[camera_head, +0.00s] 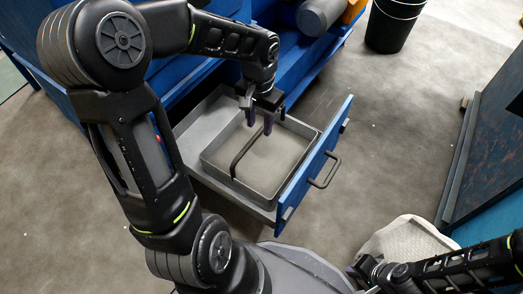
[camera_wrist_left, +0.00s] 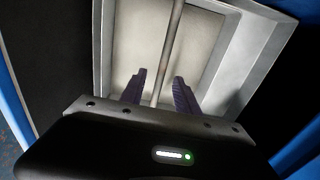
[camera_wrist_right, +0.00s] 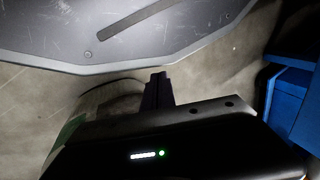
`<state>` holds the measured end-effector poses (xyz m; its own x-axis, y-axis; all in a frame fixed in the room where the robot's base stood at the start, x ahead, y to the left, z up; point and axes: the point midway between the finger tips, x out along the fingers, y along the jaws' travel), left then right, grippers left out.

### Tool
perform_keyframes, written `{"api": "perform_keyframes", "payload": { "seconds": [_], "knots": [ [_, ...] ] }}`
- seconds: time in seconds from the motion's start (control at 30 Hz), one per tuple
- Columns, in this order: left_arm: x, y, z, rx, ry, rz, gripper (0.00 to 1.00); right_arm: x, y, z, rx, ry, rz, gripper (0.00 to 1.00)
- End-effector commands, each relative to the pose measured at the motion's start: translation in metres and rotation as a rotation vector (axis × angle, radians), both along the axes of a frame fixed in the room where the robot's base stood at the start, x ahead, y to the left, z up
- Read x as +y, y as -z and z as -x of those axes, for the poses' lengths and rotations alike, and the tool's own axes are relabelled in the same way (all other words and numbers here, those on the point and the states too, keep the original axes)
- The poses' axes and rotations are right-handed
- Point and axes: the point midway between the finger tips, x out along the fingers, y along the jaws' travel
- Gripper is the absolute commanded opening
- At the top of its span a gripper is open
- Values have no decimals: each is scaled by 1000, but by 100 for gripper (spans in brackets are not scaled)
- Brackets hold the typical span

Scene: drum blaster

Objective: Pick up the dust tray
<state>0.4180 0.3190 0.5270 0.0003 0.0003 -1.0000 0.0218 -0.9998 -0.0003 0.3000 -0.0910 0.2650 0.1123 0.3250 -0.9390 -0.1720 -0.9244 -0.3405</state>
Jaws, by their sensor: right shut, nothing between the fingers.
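The dust tray (camera_head: 290,158) is a grey rectangular tray with a dark bar handle (camera_head: 243,155) across it. It sits inside the pulled-out drawer. My left gripper (camera_head: 260,122) is above the tray, near the far end of the handle. In the left wrist view its two fingers (camera_wrist_left: 160,88) are apart, with the handle bar (camera_wrist_left: 168,55) running between them; I cannot tell whether they touch it. The tray floor (camera_wrist_left: 135,40) shows beyond. My right gripper (camera_head: 362,272) is at the lower right, away from the tray. In the right wrist view its fingers (camera_wrist_right: 157,88) are together and empty.
The open drawer (camera_head: 318,165) has a blue front with a dark handle (camera_head: 325,170) and extends from a blue machine (camera_head: 290,62). A black bin (camera_head: 396,22) stands at the back. A whitish sack-like thing (camera_head: 408,238) is near my right arm. Floor right of the drawer is clear.

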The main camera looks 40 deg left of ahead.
Motion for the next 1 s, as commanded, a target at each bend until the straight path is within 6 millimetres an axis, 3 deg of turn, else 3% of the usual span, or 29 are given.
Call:
{"api": "perform_keyframes", "payload": {
  "seconds": [0.23,0.6,1.0],
  "knots": [
    [0,25,0,2,-1,1,38,0,12,-2,-5,3,1,0],
    [0,29,0,1,0,0,38,0,14,-2,-7,4,1,0],
    [2,78,-3,1,0,0,38,1,45,-7,-19,9,3,0]
  ]
}}
